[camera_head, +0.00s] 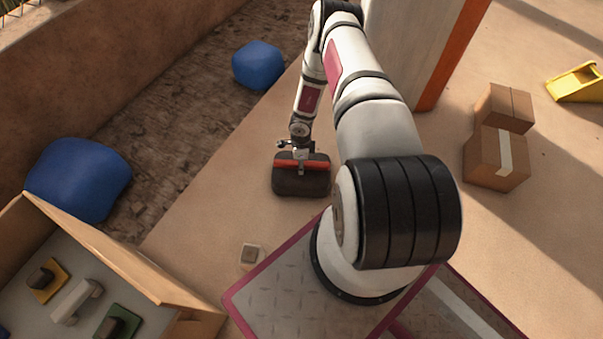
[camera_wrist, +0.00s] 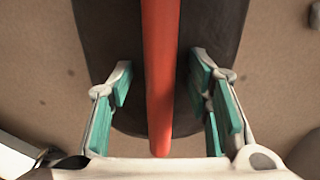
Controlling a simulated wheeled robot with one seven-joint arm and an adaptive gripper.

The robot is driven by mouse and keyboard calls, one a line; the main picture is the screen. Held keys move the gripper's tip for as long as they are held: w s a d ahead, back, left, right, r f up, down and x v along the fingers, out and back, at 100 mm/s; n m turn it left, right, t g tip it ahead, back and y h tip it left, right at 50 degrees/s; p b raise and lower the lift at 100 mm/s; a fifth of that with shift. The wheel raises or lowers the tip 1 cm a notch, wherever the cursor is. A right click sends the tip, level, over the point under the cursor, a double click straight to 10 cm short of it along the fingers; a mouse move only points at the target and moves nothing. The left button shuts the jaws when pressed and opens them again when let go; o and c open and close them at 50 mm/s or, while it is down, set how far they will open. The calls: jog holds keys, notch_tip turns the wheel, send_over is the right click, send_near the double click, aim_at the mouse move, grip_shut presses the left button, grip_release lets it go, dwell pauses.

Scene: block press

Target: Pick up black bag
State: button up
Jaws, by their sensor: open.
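The black bag (camera_head: 301,185) lies on the sandy floor near the middle of the head view, with a red handle strip (camera_head: 286,164) along its top. In the wrist view, the dark bag (camera_wrist: 222,32) fills the upper middle, and the red handle (camera_wrist: 160,70) runs down between the fingers. My gripper (camera_head: 301,167) is over the bag at the handle. In the wrist view my gripper (camera_wrist: 162,98) is open, with one teal-padded finger on each side of the handle and a gap on both sides. The lower part of the bag is hidden from the wrist camera.
Blue lumpy objects (camera_head: 80,180) (camera_head: 259,65) sit on the dirt strip at left. A wooden box (camera_head: 110,262) with blocks is at lower left. Cardboard boxes (camera_head: 496,158) and a yellow object (camera_head: 576,82) are at right, past a pillar (camera_head: 410,40). Floor around the bag is mostly clear.

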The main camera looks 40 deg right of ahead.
grip_shut()
jog(key=shift+f, duration=0.1)
